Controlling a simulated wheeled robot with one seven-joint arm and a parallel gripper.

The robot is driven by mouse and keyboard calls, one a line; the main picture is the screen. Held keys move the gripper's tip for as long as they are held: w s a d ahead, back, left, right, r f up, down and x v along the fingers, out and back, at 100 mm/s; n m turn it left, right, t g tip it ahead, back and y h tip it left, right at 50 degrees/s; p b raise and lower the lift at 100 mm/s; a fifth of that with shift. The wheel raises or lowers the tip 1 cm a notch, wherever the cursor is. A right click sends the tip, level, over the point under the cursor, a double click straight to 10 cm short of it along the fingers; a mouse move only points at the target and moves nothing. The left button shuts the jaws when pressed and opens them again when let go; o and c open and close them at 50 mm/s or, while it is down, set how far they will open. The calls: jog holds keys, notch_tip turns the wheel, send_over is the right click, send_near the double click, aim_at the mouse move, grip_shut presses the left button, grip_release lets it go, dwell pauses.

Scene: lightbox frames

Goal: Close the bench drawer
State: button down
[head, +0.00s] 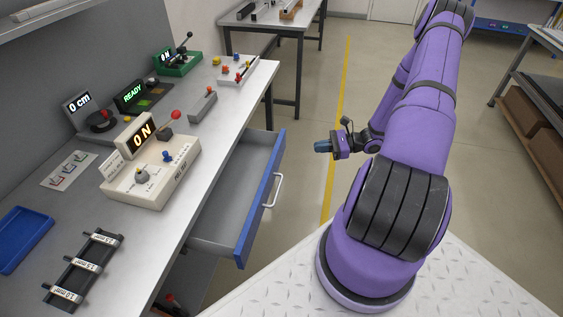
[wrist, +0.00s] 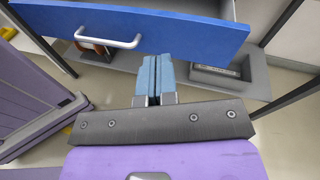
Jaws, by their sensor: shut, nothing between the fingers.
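The bench drawer (head: 262,205) stands pulled out from under the bench, with a blue front and a silver bar handle (head: 274,190). Its grey inside looks empty in the head view. In the wrist view the blue drawer front (wrist: 185,35) spans the top, with the handle (wrist: 108,42) left of centre. My gripper (head: 322,146) is to the right of the drawer in the head view, apart from the handle. In the wrist view its blue fingertips (wrist: 154,75) are together, with nothing between them, pointing toward the drawer front right of the handle. Whether they touch it is unclear.
The bench top (head: 215,150) carries a cream control box (head: 150,180) reading ON, a blue tray (head: 22,238), a black rack (head: 83,268) and several small devices. A shelf unit (head: 535,110) stands at right. Open floor with a yellow line (head: 337,120) lies beyond my gripper.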

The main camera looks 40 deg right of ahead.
notch_tip(320, 180, down, 8)
jog(key=s+m+t+h, duration=0.2)
jog(key=m+t, duration=0.2)
jog(key=m, duration=0.1)
send_near(279, 159)
jog(key=x, duration=0.7)
jog(key=shift+a+r, duration=0.2)
jog(key=shift+a, duration=0.2)
jog(key=x, duration=1.7)
jog(key=shift+w+a+r, duration=0.15)
jog(key=shift+w+r, duration=0.1)
jog(key=shift+w, duration=0.15)
jog(key=shift+w+a, duration=0.2)
jog(key=shift+w, duration=0.05)
jog(key=shift+w+a+r, duration=0.1)
jog(key=shift+w+r, duration=0.05)
jog(key=shift+r, duration=0.1)
